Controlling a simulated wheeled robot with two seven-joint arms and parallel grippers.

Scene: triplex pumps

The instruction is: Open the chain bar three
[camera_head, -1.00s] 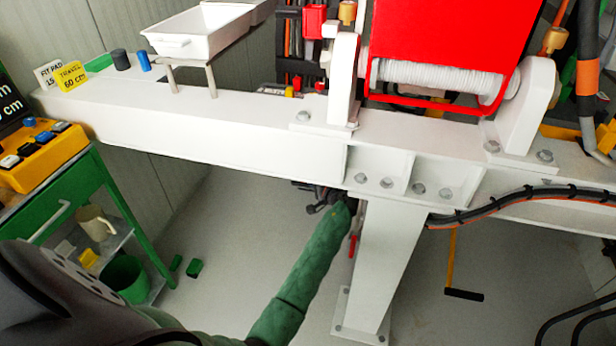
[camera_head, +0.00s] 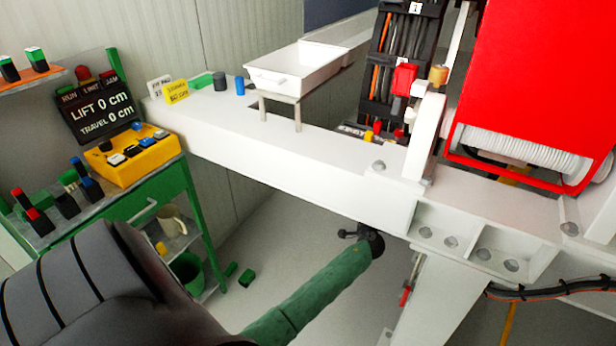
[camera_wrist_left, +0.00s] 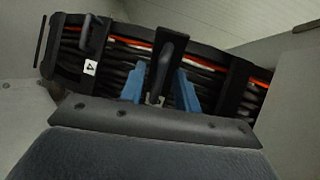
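In the left wrist view a dark cable chain (camera_wrist_left: 115,50) runs across the picture, with black and orange cables behind black bars. A bar at its left bears a white label "4" (camera_wrist_left: 91,67). A dark upright bar (camera_wrist_left: 163,68) stands in the middle; its number cannot be read. My left gripper (camera_wrist_left: 161,80) has its blue fingers apart, one on each side of this bar. In the head view my green left arm ends at a dark wrist (camera_head: 365,238) below the white beam; its fingers are hidden there. My right gripper is not in view.
The white beam (camera_head: 300,165) crosses above my left wrist. An upper chain part with label "1" (camera_head: 415,8) stands behind it. A white tray (camera_head: 300,66), red drum housing (camera_head: 525,75), yellow control box (camera_head: 132,157) and green cart (camera_head: 190,205) are around.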

